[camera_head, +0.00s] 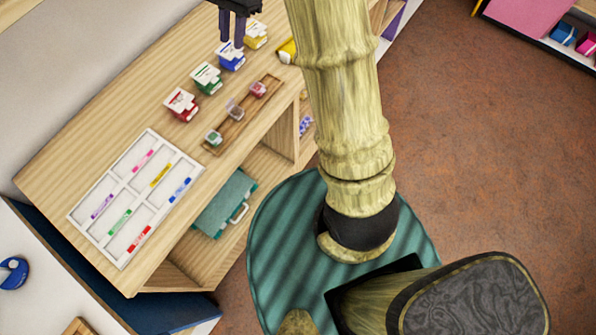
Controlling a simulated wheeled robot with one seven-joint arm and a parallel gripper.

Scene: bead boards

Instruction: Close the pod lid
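My gripper (232,43) is at the top, with its two dark fingers pointing down and a gap between them. Its tips are over or close to the back of the blue box (231,60); I cannot tell whether they touch. Three small pods are in a narrow wooden tray (223,145): one with green (213,138), a clear greyish one (235,110) in the middle, and one with pink (258,89). The middle pod seems to have a raised clear lid (230,102), though it is too small to be sure. The gripper is behind these pods.
Red (181,104), green (206,78) and yellow (256,34) boxes with white parts stand in a row with the blue one. A white sectioned board (120,171) with colored strips lies at the left. My arm covers the shelf's right part.

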